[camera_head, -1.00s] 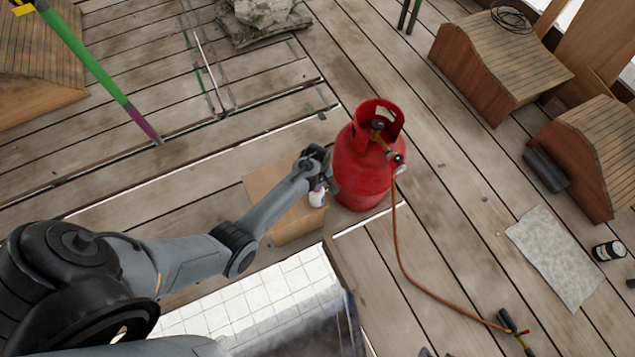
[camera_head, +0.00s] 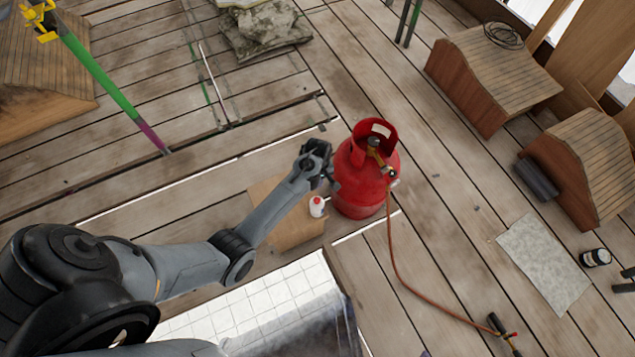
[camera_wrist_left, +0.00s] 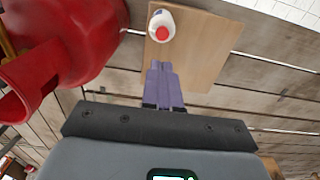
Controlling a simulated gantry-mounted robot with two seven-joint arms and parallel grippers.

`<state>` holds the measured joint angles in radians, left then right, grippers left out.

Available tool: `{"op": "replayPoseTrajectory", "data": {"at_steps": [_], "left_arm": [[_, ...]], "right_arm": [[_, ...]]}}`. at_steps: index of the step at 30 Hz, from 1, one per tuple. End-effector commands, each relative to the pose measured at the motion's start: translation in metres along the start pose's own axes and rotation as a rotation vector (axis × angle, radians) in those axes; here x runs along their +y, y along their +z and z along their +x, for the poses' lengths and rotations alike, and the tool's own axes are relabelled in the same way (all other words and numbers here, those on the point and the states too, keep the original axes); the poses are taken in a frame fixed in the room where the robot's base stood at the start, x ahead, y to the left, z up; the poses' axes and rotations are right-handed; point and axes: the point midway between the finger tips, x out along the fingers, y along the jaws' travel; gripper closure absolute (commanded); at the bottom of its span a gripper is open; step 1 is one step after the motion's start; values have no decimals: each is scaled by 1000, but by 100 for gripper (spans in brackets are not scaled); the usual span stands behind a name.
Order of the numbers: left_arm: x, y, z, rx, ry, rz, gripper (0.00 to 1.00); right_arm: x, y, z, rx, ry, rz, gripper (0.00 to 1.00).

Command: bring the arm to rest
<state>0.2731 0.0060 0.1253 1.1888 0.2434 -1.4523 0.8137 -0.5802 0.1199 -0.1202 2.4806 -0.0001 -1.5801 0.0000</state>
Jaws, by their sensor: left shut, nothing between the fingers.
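My left gripper (camera_head: 318,160) is above the deck, just left of the red gas cylinder (camera_head: 362,178) in the head view. In the left wrist view its purple fingers (camera_wrist_left: 163,85) are together, with nothing between them. My right gripper is not in view.
The red cylinder stands close beside the gripper, and its orange hose (camera_head: 400,275) runs to a torch (camera_head: 503,335). A grey sheet (camera_head: 545,262) and a dark can (camera_head: 596,257) lie to the right. Wooden curved blocks (camera_head: 490,75) stand at upper right. A green pole (camera_head: 100,80) rises at left.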

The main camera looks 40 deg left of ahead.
Motion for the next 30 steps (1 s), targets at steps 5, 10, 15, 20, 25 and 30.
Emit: {"op": "replayPoseTrajectory", "data": {"at_steps": [5,10,15,20,25,30], "left_arm": [[0,0,-2,0,0,0,100],[0,0,-2,0,0,0,100],[-1,0,-1,0,-1,0,100],[-18,7,13,-12,-31,0,100],[-73,26,48,-38,-121,6,100],[-152,53,63,-19,-184,65,100]], "right_arm": [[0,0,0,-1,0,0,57],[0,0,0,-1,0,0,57],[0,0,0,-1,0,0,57],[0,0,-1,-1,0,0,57],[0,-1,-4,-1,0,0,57],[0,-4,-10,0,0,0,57]]}}
